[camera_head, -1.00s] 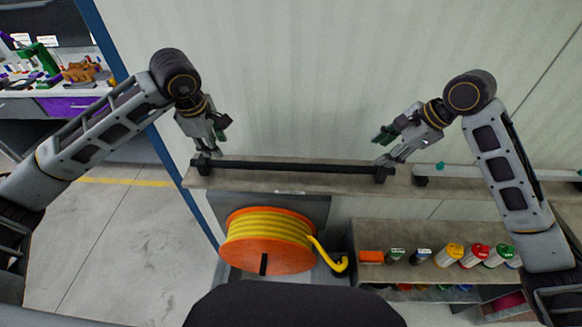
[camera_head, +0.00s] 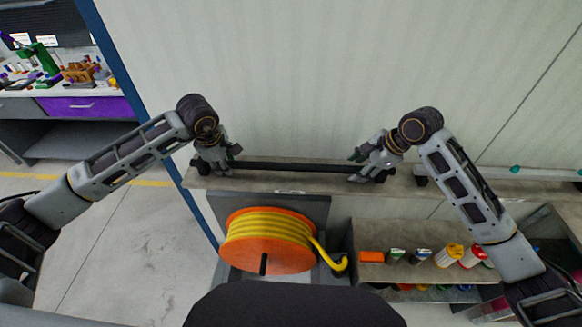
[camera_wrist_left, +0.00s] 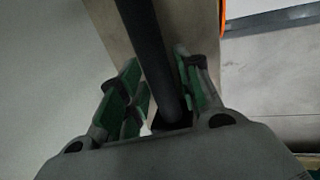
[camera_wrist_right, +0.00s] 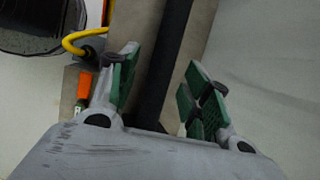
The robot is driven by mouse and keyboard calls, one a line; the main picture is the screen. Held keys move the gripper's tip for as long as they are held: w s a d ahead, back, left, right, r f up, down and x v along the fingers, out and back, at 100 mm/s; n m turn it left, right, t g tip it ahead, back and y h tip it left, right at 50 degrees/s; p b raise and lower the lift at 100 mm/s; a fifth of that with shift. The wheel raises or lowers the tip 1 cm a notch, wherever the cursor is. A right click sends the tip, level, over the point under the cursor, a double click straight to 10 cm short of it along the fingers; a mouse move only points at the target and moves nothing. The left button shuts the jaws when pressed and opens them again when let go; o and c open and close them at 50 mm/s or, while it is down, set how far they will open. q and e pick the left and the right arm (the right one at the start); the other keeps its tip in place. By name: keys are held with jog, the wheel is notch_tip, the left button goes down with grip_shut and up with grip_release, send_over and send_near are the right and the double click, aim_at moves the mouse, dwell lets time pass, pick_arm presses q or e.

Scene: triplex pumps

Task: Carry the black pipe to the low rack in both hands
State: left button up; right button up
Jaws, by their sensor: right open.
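The black pipe (camera_head: 300,167) lies along a narrow high ledge (camera_head: 270,184) against the wall. My left gripper (camera_head: 222,157) is at the pipe's left end. In the left wrist view its green-padded fingers stand open on either side of the pipe (camera_wrist_left: 150,55), with a gap on the left side. My right gripper (camera_head: 362,166) is at the pipe's right end. In the right wrist view its open fingers straddle the pipe (camera_wrist_right: 168,65). Whether any pad touches the pipe cannot be told.
A low rack (camera_head: 400,228) at the lower right holds an orange box (camera_head: 371,257) and several cans and bottles. An orange reel with yellow hose (camera_head: 268,240) stands below the ledge. A white pipe (camera_head: 530,173) lies further right on the ledge. Clear floor (camera_head: 125,240) is at left.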

pick_arm(q)
jog(key=shift+w+f, duration=0.1)
jog(key=shift+f, duration=0.25)
pick_arm(e)
jog(key=shift+w+a+f, duration=0.1)
jog(key=shift+f, duration=0.25)
pick_arm(q)
grip_shut()
pick_arm(e)
jog(key=c, duration=0.8)
grip_shut()
